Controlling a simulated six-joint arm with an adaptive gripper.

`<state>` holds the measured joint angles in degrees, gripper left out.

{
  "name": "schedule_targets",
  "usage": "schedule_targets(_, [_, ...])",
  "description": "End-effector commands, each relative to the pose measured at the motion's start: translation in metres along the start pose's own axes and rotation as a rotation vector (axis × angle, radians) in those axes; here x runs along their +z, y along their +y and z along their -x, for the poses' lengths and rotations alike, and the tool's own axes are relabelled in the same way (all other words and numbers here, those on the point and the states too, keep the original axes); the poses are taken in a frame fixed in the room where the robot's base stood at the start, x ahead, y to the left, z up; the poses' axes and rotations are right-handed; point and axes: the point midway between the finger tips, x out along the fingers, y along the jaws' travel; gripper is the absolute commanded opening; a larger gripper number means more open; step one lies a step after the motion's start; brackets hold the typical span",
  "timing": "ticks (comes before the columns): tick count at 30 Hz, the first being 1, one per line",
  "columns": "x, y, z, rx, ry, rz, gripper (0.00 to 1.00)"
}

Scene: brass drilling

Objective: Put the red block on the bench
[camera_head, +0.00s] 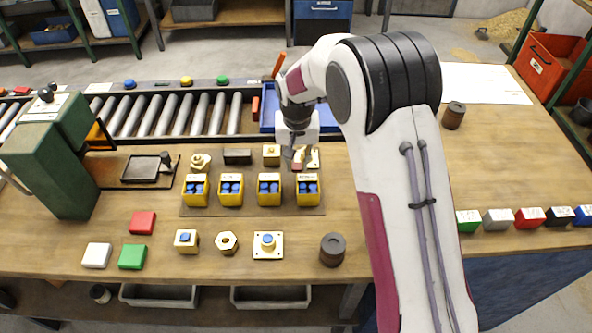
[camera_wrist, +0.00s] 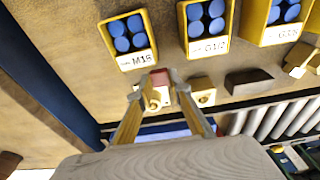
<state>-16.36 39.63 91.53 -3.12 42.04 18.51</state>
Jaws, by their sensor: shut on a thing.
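My gripper (camera_head: 297,158) is low over the back of the bench (camera_head: 340,205), behind the rightmost yellow bin. In the wrist view my gripper (camera_wrist: 160,84) has its fingers close together on a small dark red block (camera_wrist: 160,76). A brass part (camera_wrist: 153,99) shows between the fingers, and another brass part (camera_wrist: 203,92) stands beside them. I cannot tell whether the held block touches what is under it. Another red block (camera_head: 142,223) lies on the front left of the bench, beside a green block (camera_head: 132,257) and a white block (camera_head: 97,256).
Yellow bins of blue pieces (camera_head: 231,192) stand in a row on a dark mat (camera_head: 250,212). Behind are rollers (camera_head: 185,115) and a blue tray (camera_head: 267,108). A green machine (camera_head: 60,165) stands left. Labelled coloured blocks (camera_head: 530,217) line the right.

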Motion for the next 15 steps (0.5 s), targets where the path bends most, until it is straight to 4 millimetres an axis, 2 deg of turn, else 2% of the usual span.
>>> schedule_targets(10, [0.0, 0.0, -0.001, 0.0, 0.001, 0.0, 0.0])
schedule_targets(15, [0.001, 0.0, -0.011, 0.0, 0.001, 0.0, 0.0])
